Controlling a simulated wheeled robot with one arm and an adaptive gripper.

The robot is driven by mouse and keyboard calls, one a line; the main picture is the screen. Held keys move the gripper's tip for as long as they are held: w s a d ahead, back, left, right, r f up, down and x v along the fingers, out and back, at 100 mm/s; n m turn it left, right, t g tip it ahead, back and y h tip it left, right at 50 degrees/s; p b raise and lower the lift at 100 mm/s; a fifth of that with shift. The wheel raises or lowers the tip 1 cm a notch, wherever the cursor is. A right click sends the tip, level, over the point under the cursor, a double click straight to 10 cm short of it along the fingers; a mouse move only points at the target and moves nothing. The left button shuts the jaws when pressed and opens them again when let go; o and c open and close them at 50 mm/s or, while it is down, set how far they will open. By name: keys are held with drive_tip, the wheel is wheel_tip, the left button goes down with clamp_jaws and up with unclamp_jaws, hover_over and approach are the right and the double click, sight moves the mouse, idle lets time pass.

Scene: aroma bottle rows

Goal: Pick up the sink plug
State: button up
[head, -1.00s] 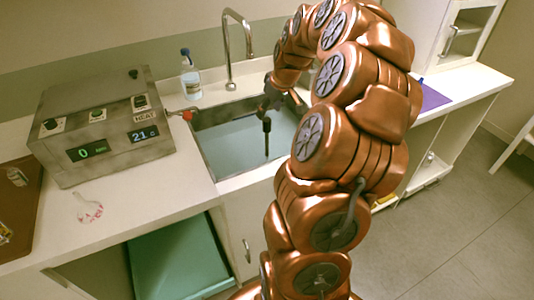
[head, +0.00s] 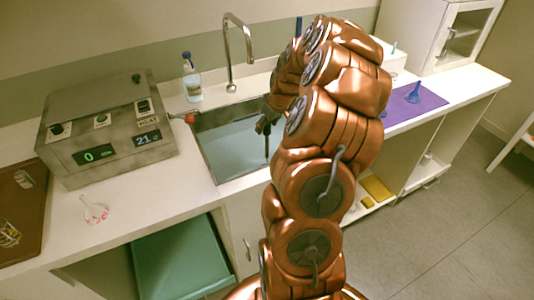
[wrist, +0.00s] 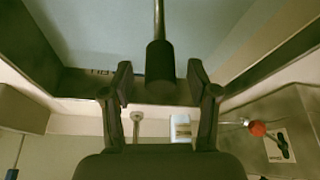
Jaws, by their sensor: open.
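The sink plug (wrist: 160,62) has a black cylindrical handle on a thin metal rod. In the head view the plug (head: 267,146) stands as a thin dark upright in the sink (head: 222,140), its upper part hidden by my gripper. My gripper (head: 264,122) is above the sink, at the handle's upper end. In the wrist view my gripper (wrist: 160,82) is open, with one finger on each side of the handle. Gaps show on both sides, so neither finger seems to touch it. The plug's lower end is not clear.
A curved faucet (head: 229,50) rises behind the sink. A metal control box (head: 108,125) with a red knob (head: 190,118) is left of the sink. A blue funnel (head: 413,94) is on a purple mat (head: 425,108) at the right.

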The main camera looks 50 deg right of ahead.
drive_tip(key=shift+f, duration=0.1)
clamp_jaws()
idle(0.5)
wheel_tip(320, 180, up, 10)
drive_tip(key=b, duration=0.3)
idle(0.3)
